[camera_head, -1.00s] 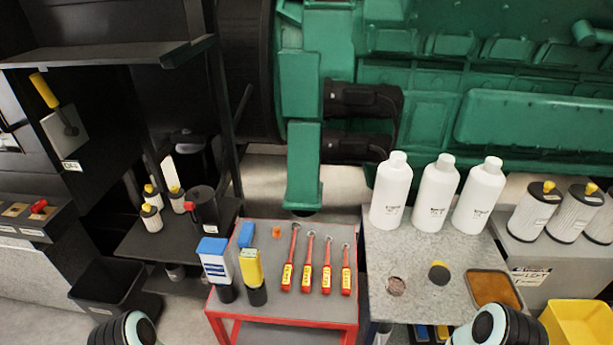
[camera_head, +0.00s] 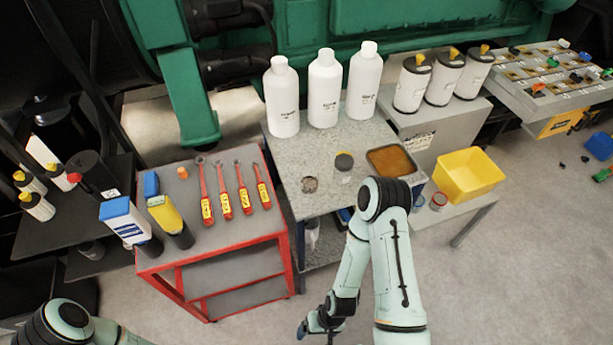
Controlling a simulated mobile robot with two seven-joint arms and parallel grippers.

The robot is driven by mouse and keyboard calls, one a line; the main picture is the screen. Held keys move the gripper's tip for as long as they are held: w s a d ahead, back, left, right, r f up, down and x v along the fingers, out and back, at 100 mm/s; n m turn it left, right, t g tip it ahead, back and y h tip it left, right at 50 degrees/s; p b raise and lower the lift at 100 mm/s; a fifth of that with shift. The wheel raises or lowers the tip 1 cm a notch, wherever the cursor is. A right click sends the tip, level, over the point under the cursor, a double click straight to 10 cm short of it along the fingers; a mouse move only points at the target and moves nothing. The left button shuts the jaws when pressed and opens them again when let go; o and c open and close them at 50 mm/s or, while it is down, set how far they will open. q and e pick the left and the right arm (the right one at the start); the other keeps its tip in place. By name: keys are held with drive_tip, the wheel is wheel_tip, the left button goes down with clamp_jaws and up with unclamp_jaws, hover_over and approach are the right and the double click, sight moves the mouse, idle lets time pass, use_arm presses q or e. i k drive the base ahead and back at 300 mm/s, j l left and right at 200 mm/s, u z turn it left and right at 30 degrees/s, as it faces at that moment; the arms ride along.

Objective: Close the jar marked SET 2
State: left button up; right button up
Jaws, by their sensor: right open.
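A small clear jar (camera_head: 343,168) with a pale label and a dark top stands upright on the speckled grey table (camera_head: 325,205). The label is too small to read, so I cannot tell whether it says SET 2. A flat round brownish piece (camera_head: 310,184) lies left of it. Another small jar-like thing with a red rim (camera_head: 438,201) stands on the lower surface to the right; its marking is unreadable. My right gripper (camera_head: 312,328) is open, low at the bottom centre, well below and apart from the table. My left arm enters at bottom left; its gripper is out of view.
Three white bottles (camera_head: 324,90) stand along the table's back, and an amber tray (camera_head: 390,160) sits at its right. A red cart (camera_head: 215,240) with tools is left. A yellow bin (camera_head: 468,174) is right. Open floor (camera_head: 540,270) lies at lower right.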

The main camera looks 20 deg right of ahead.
sight(308, 185)
drive_tip(key=i+l+z, duration=0.1)
drive_tip(key=z, duration=0.3)
drive_tip(key=i+l+z, duration=0.1)
drive_tip(key=z, duration=0.3)
drive_tip(key=i+z, duration=0.15)
drive_tip(key=z, duration=0.25)
drive_tip(key=u, duration=1.5)
drive_tip(key=k+l, duration=0.25)
drive_tip(key=l, duration=0.15)
drive_tip(key=k+l, duration=0.2)
drive_tip(key=l, duration=0.2)
drive_tip(key=k+l, duration=0.25)
drive_tip(key=l, duration=0.2)
drive_tip(key=k+l, duration=0.25)
drive_tip(key=l, duration=0.15)
